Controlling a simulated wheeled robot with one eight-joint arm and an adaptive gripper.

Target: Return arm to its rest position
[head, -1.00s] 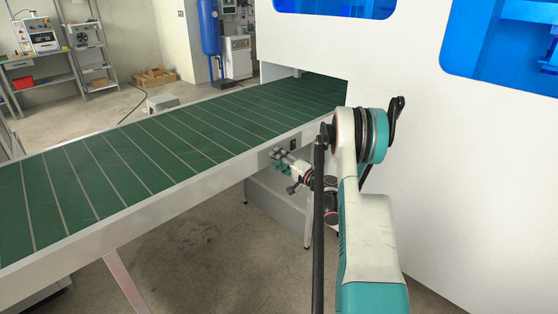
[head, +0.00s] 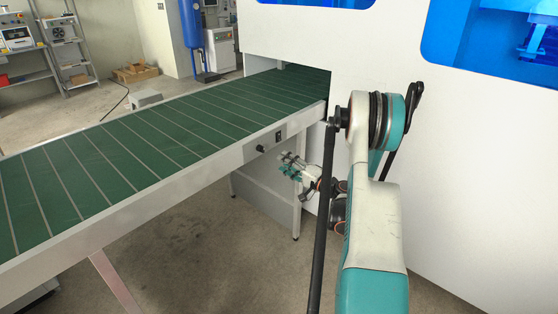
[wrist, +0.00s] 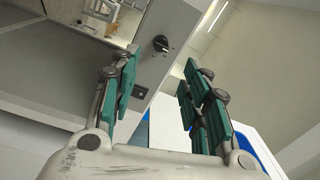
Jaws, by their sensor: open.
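My arm (head: 375,215) rises at the right of the head view, its upper joint in front of the white machine. My gripper (head: 288,167) shows small beyond the arm, beside the conveyor's side rail and below the belt. In the wrist view my gripper (wrist: 160,88) has its two green-padded fingers spread apart with nothing between them. Part of my forearm and wrist is hidden behind the upper arm in the head view.
The green conveyor belt (head: 130,150) runs into an opening in the white machine (head: 470,170). A control knob (wrist: 161,43) sits on the conveyor's side panel near my gripper. A blue tank (head: 190,25) and shelves (head: 65,45) stand at the back. Floor below is clear.

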